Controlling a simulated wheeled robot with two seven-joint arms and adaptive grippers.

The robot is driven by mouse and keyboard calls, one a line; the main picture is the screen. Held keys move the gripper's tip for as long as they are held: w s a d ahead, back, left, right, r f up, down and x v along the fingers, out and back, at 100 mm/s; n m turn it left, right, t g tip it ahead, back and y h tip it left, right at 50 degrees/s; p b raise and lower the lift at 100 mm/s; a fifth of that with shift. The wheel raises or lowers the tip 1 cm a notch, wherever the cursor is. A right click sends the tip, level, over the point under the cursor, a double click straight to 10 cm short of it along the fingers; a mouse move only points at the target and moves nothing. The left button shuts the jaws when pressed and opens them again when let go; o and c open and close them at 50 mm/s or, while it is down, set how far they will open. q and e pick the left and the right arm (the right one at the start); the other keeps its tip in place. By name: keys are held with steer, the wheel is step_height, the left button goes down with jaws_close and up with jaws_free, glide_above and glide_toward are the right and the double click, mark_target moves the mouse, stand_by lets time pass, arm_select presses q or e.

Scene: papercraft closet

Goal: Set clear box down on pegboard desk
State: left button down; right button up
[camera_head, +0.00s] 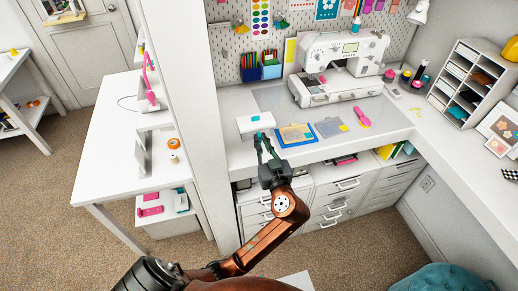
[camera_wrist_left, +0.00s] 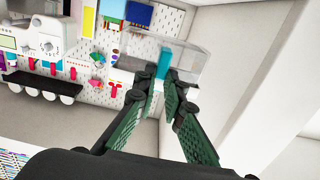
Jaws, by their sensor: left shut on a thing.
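The clear box (camera_head: 246,124) is pale and see-through, with a teal patch on it. In the head view it is at the left end of the white pegboard desk (camera_head: 388,128), near the front edge. The tips of my left gripper (camera_head: 266,142) are at its near side. In the left wrist view the clear box (camera_wrist_left: 190,60) is at the tips of my left gripper (camera_wrist_left: 160,82), which is shut on it. Whether its underside touches the desk is hard to tell. My right gripper is out of view.
A blue tray (camera_head: 297,143) and a grey sheet (camera_head: 329,128) lie just right of the box. A white sewing machine (camera_head: 342,66) and pencil holders (camera_head: 260,70) stand behind. A white wall panel (camera_head: 185,90) bounds the desk's left side. Drawers (camera_head: 335,190) are below.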

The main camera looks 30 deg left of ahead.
arm_select(q)
steer(key=f, duration=0.1)
steer(key=w+a+f, duration=0.1)
steer(key=f, duration=0.1)
steer(key=w+a+f, duration=0.1)
steer(key=shift+w+a+f, duration=0.15)
steer(key=shift+w+a+f+b, duration=0.25)
steer(key=shift+f+b, duration=0.05)
steer(key=shift+f, duration=0.1)
steer(key=f, duration=0.3)
steer(key=shift+w+a+f, duration=0.2)
steer(key=shift+f, duration=0.15)
steer(key=shift+f+b, duration=0.15)
steer(key=shift+b, duration=0.15)
steer(key=c, duration=2)
jaws_free()
